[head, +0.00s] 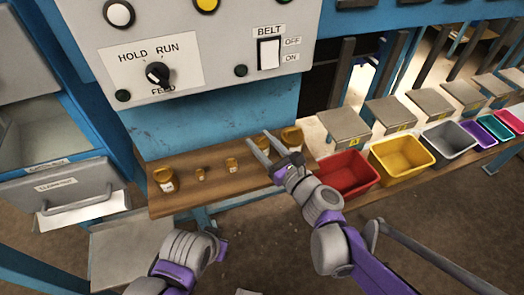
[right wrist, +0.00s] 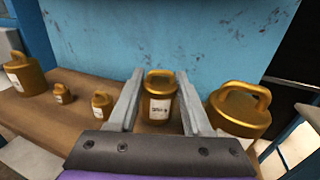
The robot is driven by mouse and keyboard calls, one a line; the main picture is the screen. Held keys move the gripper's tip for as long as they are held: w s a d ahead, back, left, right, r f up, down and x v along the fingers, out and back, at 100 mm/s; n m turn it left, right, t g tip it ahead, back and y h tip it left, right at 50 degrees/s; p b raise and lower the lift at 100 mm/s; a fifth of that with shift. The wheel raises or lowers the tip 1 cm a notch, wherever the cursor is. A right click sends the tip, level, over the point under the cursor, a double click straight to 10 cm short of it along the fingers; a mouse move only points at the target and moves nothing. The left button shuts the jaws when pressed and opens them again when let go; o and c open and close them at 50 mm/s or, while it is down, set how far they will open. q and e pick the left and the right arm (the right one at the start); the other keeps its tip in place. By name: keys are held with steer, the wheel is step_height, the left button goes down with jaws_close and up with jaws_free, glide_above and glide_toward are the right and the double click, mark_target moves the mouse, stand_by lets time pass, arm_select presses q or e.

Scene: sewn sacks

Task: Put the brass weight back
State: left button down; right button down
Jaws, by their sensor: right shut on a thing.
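My right gripper (head: 259,138) reaches over the wooden shelf (head: 215,187) below the control panel. In the right wrist view its fingers (right wrist: 159,95) are shut on a labelled brass weight (right wrist: 159,103) with a loop handle, which stands upright between them. I cannot tell whether its base touches the shelf. A larger brass weight (right wrist: 240,108) is just to its right, also in the head view (head: 292,136). To the left are a small one (head: 232,164), a tiny one (head: 200,174) and a large one (head: 165,179).
A red bin (head: 345,172), a yellow bin (head: 402,157) and several others line up right of the shelf. A grey drawer (head: 75,190) stands open at left. The panel has a knob (head: 158,75) and belt switch (head: 268,54). The blue wall is close behind.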

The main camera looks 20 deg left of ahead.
steer(key=shift+f+b, duration=0.4)
steer(key=shift+f, duration=1.15)
steer(key=shift+f, duration=0.15)
steer(key=shift+c, duration=1.7)
jaws_free()
steer(key=shift+r, duration=0.2)
steer(key=v, duration=1.2)
steer(key=shift+p, duration=0.45)
